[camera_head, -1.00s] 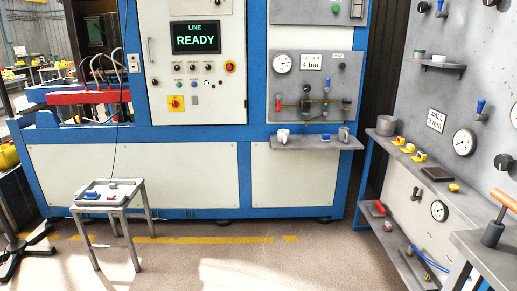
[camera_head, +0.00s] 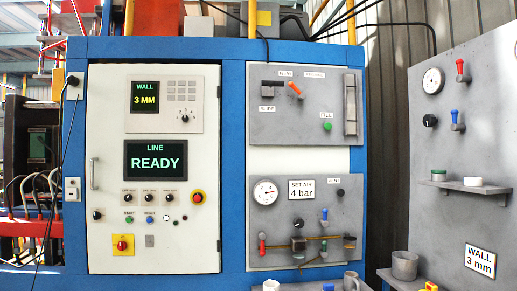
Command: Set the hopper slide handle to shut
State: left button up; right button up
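The upper right grey panel (camera_head: 265,130) of the blue machine carries a small label reading SLIDE (camera_head: 267,110). Just above that label is a dark grey block (camera_head: 267,95) with a dark bar reaching right from its top; which part of it is the handle I cannot tell. An orange-red lever (camera_head: 295,88) sits to its right, tilted, below a label reading NEW (camera_head: 287,73). A green knob (camera_head: 327,127) is below a FILL label. Neither of my grippers is in view.
A control door (camera_head: 105,240) with lit screens reading WALL 3 MM and LINE READY is to the left. A lower panel (camera_head: 340,215) holds a gauge and small valves. A grey wall board (camera_head: 440,220) with shelf and gauge stands at right.

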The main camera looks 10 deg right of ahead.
aim_at(270, 83)
jog(key=i+j, duration=0.1)
jog(key=i, duration=2.05)
jog(key=l+z, duration=0.05)
jog(key=l, duration=0.05)
